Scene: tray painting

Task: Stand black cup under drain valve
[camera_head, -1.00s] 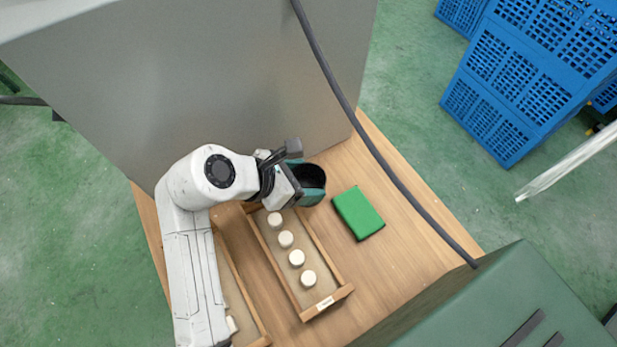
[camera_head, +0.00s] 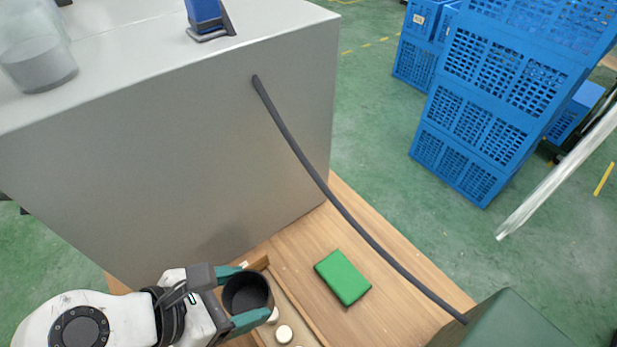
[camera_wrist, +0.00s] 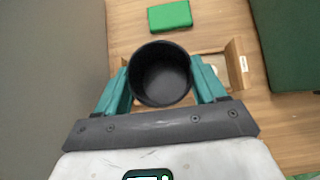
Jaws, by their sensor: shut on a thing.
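The black cup (camera_head: 247,293) is upright, with its open mouth facing up, in the lower middle of the head view. It also shows in the wrist view (camera_wrist: 160,75), and it looks empty. My gripper (camera_head: 240,296) is shut on the cup, with one teal finger on each side of it in the wrist view (camera_wrist: 161,86). The cup is held above a wooden tray (camera_head: 305,315) with white round pieces. I cannot make out a drain valve in either view.
A green block (camera_head: 343,277) lies right of the tray. A dark hose (camera_head: 350,222) runs from the cabinet to a green box (camera_head: 510,322). Blue crates (camera_head: 470,110) stand on the floor at the right.

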